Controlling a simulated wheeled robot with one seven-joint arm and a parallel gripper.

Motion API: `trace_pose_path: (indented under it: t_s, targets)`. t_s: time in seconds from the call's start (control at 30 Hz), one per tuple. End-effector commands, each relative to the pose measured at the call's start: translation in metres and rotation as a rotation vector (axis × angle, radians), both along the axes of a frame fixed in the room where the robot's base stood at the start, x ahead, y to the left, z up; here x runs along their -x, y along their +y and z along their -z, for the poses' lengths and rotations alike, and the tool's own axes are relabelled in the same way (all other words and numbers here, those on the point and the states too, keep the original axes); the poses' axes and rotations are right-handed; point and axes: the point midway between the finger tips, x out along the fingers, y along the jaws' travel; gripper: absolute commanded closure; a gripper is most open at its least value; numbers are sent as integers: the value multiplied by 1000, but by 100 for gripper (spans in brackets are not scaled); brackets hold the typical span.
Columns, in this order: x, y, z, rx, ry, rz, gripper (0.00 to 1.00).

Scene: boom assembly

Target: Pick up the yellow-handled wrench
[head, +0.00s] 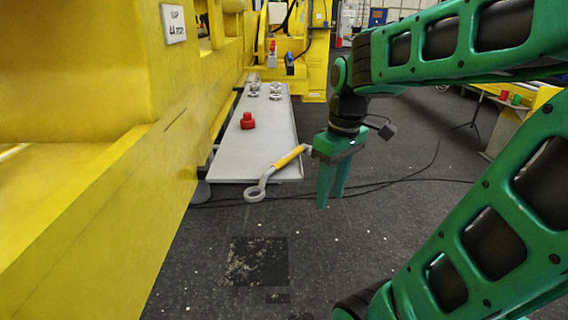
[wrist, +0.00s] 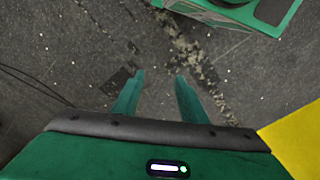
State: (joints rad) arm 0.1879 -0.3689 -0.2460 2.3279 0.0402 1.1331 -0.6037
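The yellow-handled wrench (head: 288,158) lies across the near right part of the grey shelf (head: 232,168) in the head view. Its grey ring end (head: 255,193) sticks out past the shelf's near edge. My gripper (head: 329,203) hangs to the right of the wrench, fingers pointing down over the dark floor, apart from the wrench. In the wrist view the two green fingers (wrist: 158,74) are spread with nothing between them. The wrench does not show in the wrist view.
A red part (head: 248,121) stands on the shelf behind the wrench, with several small metal parts (head: 275,90) farther back. A large yellow structure (head: 95,170) walls off the left side. Cables (head: 400,181) run on the floor. The floor below my gripper is free.

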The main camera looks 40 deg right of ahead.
Motion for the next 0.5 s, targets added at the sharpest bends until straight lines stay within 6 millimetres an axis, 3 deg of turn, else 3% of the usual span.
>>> trace_pose_path:
  t_s: [0.03,0.2,0.5]
  targets:
    - [-18,-3,-11,3,-13,-128,61]
    - [-73,-12,-45,28,-63,-591,61]
    - [-154,-22,-93,105,-115,-1360,61]
